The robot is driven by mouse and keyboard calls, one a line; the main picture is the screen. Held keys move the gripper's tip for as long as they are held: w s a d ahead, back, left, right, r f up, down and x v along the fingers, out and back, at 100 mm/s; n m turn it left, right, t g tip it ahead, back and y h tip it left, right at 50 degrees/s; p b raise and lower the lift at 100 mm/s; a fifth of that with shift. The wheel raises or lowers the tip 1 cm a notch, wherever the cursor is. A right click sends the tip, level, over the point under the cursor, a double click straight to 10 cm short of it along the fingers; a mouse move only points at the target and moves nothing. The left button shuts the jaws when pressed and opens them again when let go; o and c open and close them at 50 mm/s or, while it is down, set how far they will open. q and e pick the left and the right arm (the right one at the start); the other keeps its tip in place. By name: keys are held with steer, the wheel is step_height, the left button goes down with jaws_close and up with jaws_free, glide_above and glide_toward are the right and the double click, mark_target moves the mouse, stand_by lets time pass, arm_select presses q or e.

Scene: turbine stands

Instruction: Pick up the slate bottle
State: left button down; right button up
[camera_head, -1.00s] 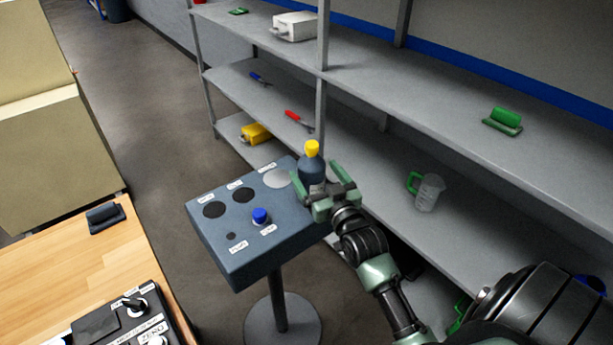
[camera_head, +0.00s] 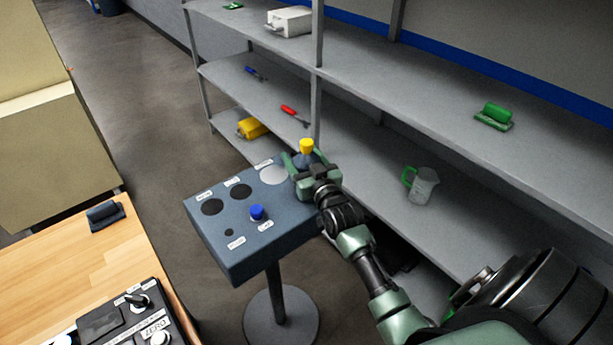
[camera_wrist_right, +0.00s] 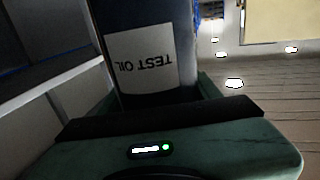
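The slate bottle (camera_head: 305,159) stands upright with a yellow cap (camera_head: 306,146) at the right back edge of the dark control stand. My right gripper (camera_head: 308,160) has reached it, with one green finger on each side of the body below the cap. The fingers look spread wider than the bottle, so the gripper appears open around it. In the right wrist view the bottle (camera_wrist_right: 150,50) fills the space between the fingers (camera_wrist_right: 158,95), its white "TEST OIL" label upside down. Finger contact is hard to tell. My left gripper is not in view.
The control stand (camera_head: 235,262) has dark round spots, a light disc (camera_head: 273,174) and a blue knob (camera_head: 257,212). Grey shelves (camera_head: 420,110) rise close behind, holding a clear jug (camera_head: 424,186) and tools. A wooden table (camera_head: 60,265) stands at left.

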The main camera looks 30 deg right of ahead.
jaws_close()
step_height(320, 180, up, 20)
steer(key=b, duration=0.2)
